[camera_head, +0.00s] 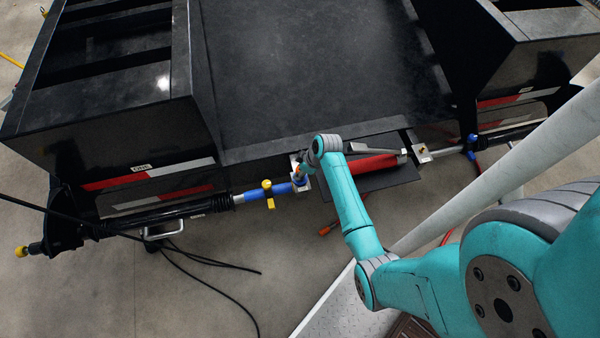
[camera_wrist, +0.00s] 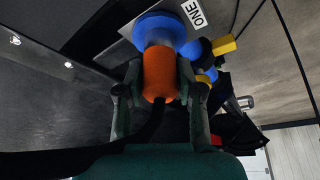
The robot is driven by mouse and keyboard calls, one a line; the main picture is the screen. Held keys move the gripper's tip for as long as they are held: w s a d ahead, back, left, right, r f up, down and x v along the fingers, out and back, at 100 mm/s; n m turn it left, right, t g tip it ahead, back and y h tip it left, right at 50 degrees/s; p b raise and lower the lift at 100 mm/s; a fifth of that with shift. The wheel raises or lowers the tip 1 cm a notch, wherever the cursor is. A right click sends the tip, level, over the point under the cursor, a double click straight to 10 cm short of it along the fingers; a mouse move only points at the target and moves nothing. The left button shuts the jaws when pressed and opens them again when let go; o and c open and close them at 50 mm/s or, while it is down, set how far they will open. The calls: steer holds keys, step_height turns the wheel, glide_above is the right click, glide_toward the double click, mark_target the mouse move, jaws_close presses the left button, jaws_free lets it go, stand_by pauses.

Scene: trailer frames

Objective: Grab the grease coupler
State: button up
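The grease coupler (camera_wrist: 159,77) shows in the wrist view as an orange cylinder. Its upper end meets a silver collar (camera_wrist: 161,40) and a round blue part (camera_wrist: 160,23). A black hose trails from its lower end. My gripper (camera_wrist: 160,75) has one dark green finger on each side of the orange body, and both fingertips appear to touch it. In the head view, my wrist covers most of the gripper, and only a small bit of orange (camera_head: 300,170) shows beside it. A blue fitting (camera_head: 299,184) sits just below.
A blue pipe with a yellow handle (camera_head: 268,194) lies left of my wrist. A red cylinder (camera_head: 372,165) lies to the right. Black frame boxes (camera_head: 95,130) flank a flat dark deck (camera_head: 310,60). Loose black cable (camera_head: 205,289) lies on the open floor.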

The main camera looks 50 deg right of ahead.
jaws_close()
